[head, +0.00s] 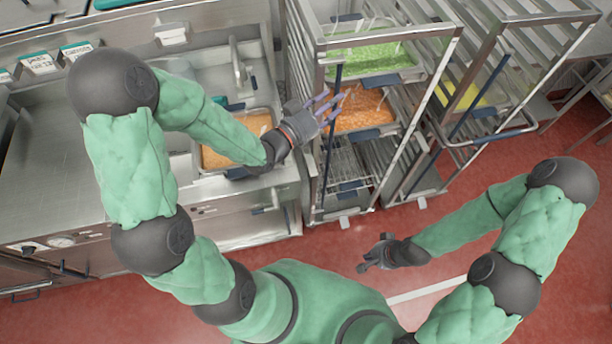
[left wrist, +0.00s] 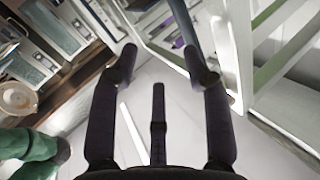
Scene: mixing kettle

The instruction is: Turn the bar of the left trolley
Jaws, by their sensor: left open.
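The left trolley (head: 311,150) is a metal rack with trays of green and orange food. Its bar (head: 337,80) is a thin, dark, upright rod at the front. My left gripper (head: 327,107) is open at the bar's mid-height, with its fingers pointing at the bar and overlapping it in the head view. In the left wrist view, the open gripper (left wrist: 160,65) has its fingers spread; a dark rod runs up from the right fingertip, and I cannot tell whether they touch. My right gripper (head: 375,257) is low over the red floor, away from the trolley; its opening is unclear.
A second trolley (head: 497,20) with its own dark bar (head: 480,97) stands close on the right. A steel counter (head: 60,130) with a sink and an orange food tray (head: 233,150) lies on the left. The red floor (head: 290,240) in front is clear.

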